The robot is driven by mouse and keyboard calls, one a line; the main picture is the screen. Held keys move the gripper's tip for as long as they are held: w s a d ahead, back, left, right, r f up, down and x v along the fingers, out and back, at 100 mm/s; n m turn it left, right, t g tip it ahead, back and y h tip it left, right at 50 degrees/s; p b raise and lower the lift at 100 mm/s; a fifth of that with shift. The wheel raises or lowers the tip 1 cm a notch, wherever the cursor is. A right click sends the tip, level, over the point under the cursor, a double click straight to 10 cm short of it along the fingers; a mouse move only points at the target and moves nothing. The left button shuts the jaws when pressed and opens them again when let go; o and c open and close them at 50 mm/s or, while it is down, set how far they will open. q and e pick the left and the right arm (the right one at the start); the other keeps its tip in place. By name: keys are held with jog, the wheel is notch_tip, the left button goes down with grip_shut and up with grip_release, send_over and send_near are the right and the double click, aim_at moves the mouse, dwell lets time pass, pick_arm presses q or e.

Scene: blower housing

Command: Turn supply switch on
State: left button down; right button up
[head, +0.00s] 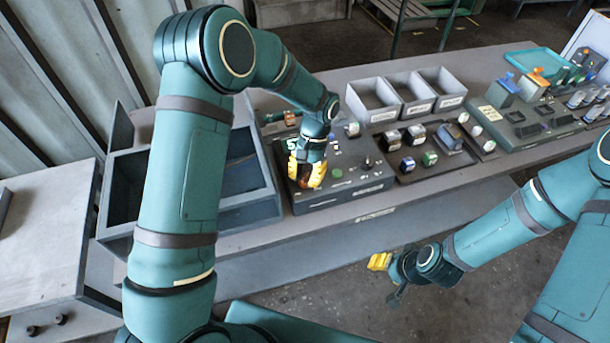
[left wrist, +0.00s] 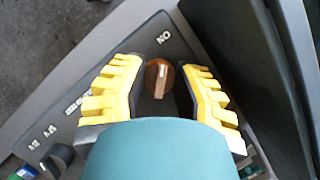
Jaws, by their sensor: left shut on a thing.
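The supply switch is a brown-orange rotary knob (left wrist: 158,70) with a pale pointer line, on a dark control panel (head: 352,184). My left gripper (head: 304,181) reaches down over the left part of the panel.
A grey open bin (head: 255,197) stands left of the panel. Several light grey bins (head: 375,115) stand behind it. A dark tray (head: 432,168) with small blocks lies to the right. Another control panel (head: 540,133) is farther right.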

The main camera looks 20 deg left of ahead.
pick_arm(q)
jog(key=shift+s+f, duration=0.1)
jog(key=shift+s, duration=0.05)
jog(key=c, duration=0.7)
grip_release()
jog(key=shift+o, duration=0.2)
jog(key=a+v, duration=0.1)
jog(key=v, duration=1.1)
jog(key=shift+d, duration=0.45)
